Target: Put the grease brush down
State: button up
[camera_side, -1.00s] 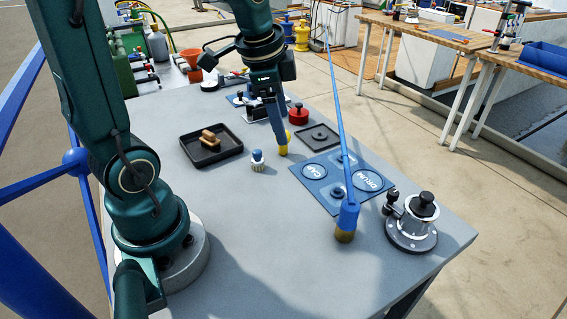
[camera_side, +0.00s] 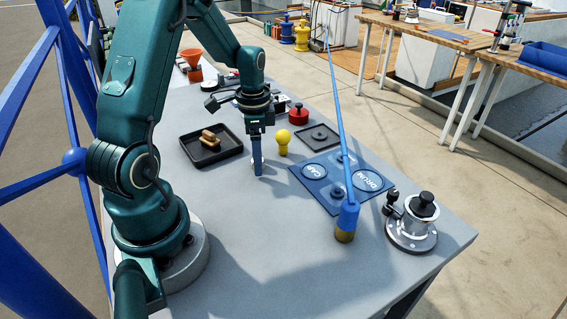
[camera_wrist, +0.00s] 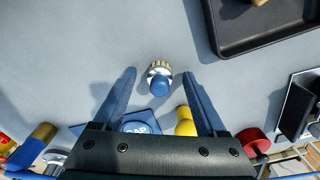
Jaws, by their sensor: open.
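A small blue-knobbed piece with a white collar and a tan, bristle-like skirt, which looks like the grease brush (camera_wrist: 159,79), stands upright on the grey table. In the wrist view it lies between the tips of my open gripper (camera_wrist: 158,74), with gaps to both fingers. In the side view my gripper (camera_side: 258,170) points straight down with its tips low, close to the tabletop, and mostly hides the brush. The black tray (camera_side: 207,163), holding a brown wooden piece (camera_side: 208,137), is left of my gripper; its corner shows in the wrist view (camera_wrist: 262,42).
A yellow-knobbed piece (camera_side: 282,138) stands close by on the right. The near tabletop is clear.

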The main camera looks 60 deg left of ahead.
grip_shut()
dwell(0.3)
